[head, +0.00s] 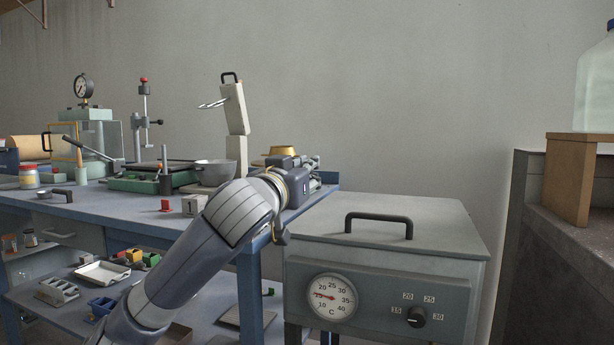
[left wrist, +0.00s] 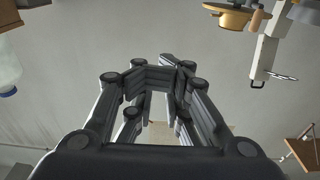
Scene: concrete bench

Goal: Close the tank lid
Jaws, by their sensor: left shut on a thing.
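The grey tank (head: 375,295) stands at the right of the blue bench, with a round temperature dial and a black knob on its front. Its lid (head: 430,215) lies flat over the top, and the black handle (head: 380,225) on it is free. My left gripper (head: 310,172) is beyond the lid's back left corner, apart from the handle. In the left wrist view its fingers (left wrist: 165,75) are drawn in with a narrow gap. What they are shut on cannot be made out. My right gripper is not in view.
The blue bench (head: 130,215) at left holds a grey pot (head: 214,172), a white stand (head: 235,110) and a gauge press (head: 88,125). At right a wooden block (head: 568,180) bears a clear bottle (head: 596,90) on a concrete ledge. The space above the lid is clear.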

